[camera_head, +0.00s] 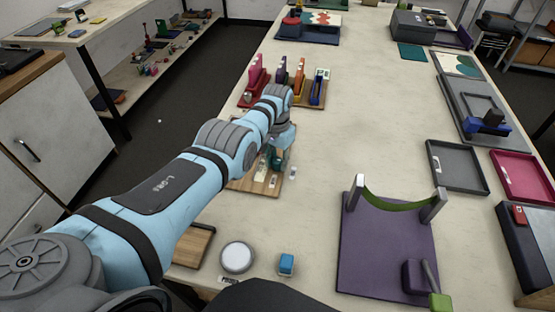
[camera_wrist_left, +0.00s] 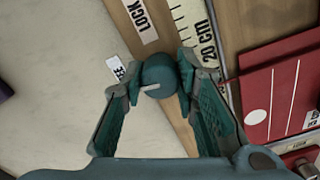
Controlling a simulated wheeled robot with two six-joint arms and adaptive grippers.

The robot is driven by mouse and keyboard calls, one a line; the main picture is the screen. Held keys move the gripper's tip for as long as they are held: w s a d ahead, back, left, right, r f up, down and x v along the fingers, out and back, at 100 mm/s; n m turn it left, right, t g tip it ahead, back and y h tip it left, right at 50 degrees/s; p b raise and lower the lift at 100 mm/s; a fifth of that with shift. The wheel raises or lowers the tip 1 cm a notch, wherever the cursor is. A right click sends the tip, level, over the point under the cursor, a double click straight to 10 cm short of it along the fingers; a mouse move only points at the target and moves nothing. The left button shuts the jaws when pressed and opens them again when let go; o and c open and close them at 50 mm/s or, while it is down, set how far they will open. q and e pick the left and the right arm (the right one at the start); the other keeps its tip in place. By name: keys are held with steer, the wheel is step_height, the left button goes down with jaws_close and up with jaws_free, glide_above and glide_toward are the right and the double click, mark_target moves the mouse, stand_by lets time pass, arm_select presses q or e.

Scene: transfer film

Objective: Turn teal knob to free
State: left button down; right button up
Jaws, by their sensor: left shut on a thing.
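In the left wrist view the teal knob (camera_wrist_left: 160,75) is round, with a white pointer line on its face pointing left. My left gripper (camera_wrist_left: 159,80) is shut on it, with one fingertip on each side. A LOCK label (camera_wrist_left: 142,18) lies above the knob, and a partly hidden label ending in "EE" (camera_wrist_left: 117,68) lies to its left, near the pointer's side. In the head view my left gripper (camera_head: 277,155) reaches down over a wooden board (camera_head: 243,183); the knob cannot be made out there. My right gripper is not in view.
A 20 cm scale (camera_wrist_left: 194,25) and a red panel (camera_wrist_left: 280,98) lie to the right of the knob. The table's middle is clear.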

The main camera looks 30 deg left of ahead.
arm_select(q)
steer(key=shift+s+d+f+n, duration=0.1)
steer(key=shift+s+f+n, duration=0.1)
steer(key=shift+n, duration=0.6)
